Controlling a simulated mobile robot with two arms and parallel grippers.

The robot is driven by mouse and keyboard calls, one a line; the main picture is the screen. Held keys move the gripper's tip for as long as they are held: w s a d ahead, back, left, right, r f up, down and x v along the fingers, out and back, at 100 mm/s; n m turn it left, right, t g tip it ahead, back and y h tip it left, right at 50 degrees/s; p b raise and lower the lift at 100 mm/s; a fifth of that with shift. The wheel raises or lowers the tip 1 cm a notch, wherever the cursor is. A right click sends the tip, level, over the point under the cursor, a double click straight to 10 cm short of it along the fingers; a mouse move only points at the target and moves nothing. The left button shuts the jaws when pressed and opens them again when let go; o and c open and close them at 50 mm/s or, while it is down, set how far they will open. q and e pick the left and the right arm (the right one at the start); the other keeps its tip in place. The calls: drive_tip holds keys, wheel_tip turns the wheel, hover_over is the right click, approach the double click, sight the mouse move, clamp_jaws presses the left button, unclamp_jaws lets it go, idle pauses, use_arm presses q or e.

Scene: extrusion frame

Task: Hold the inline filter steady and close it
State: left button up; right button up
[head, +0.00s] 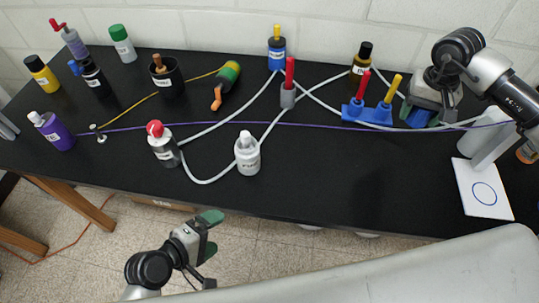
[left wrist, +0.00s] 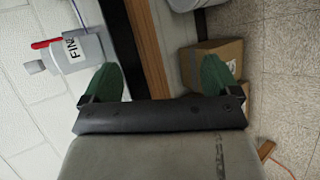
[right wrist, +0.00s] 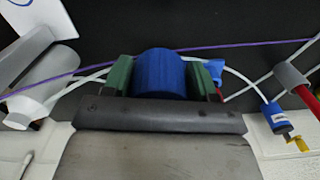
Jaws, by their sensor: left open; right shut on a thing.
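My right gripper (head: 421,116) is at the right of the black table. In the right wrist view its green fingers (right wrist: 158,78) are shut on a blue cylindrical body (right wrist: 158,72), which looks like the inline filter; white tubing runs close by it. In the head view the gripper hides most of this body. A blue base (head: 368,114) with a red and a yellow handle stands just left of it. My left gripper (head: 211,234) is open and empty, in front of the table's near edge. Its spread green fingers (left wrist: 160,82) show in the left wrist view.
A grey fitting with a red handle (head: 288,96), a white bottle (head: 248,156) and a red-capped bottle (head: 163,147) stand mid-table. White tubing and a purple cord (head: 320,125) cross the table. A white card (head: 485,190) lies at right. The front table middle is clear.

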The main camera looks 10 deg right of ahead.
use_arm(q)
drive_tip(key=r+n, duration=0.1)
drive_tip(key=w+d+r+n+h, duration=0.1)
drive_tip(key=d+r+n+t, duration=0.1)
drive_tip(key=shift+w+d+r+n+h, duration=0.15)
drive_tip(key=shift+d+n+h, duration=0.15)
drive_tip(key=shift+h, duration=0.1)
drive_tip(key=w+r+n+t, duration=0.1)
drive_tip(key=n, duration=0.2)
drive_tip(key=w+r+n+t+h, duration=0.1)
drive_tip(key=w+n, duration=0.1)
drive_tip(key=n, duration=0.2)
drive_tip(key=w+r+n+t, duration=0.1)
drive_tip(key=n+t, duration=0.1)
drive_tip(key=n, duration=0.2)
drive_tip(key=shift+w+d+r+h, duration=0.2)
drive_tip(key=shift+w+r+h, duration=0.15)
drive_tip(key=shift+r+h, duration=0.05)
drive_tip(key=n, duration=0.1)
drive_tip(key=n+t, duration=0.1)
drive_tip(key=shift+w+r+n, duration=0.3)
drive_tip(key=shift+w, duration=0.1)
drive_tip(key=shift+w+n, duration=0.1)
drive_tip(key=shift+n, duration=0.3)
drive_tip(key=shift+w+a+y, duration=0.1)
drive_tip(key=shift+a+y, duration=0.05)
drive_tip(key=shift+y, duration=0.15)
use_arm(e)
drive_tip(key=shift+d+r, duration=0.25)
drive_tip(key=shift+d, duration=1)
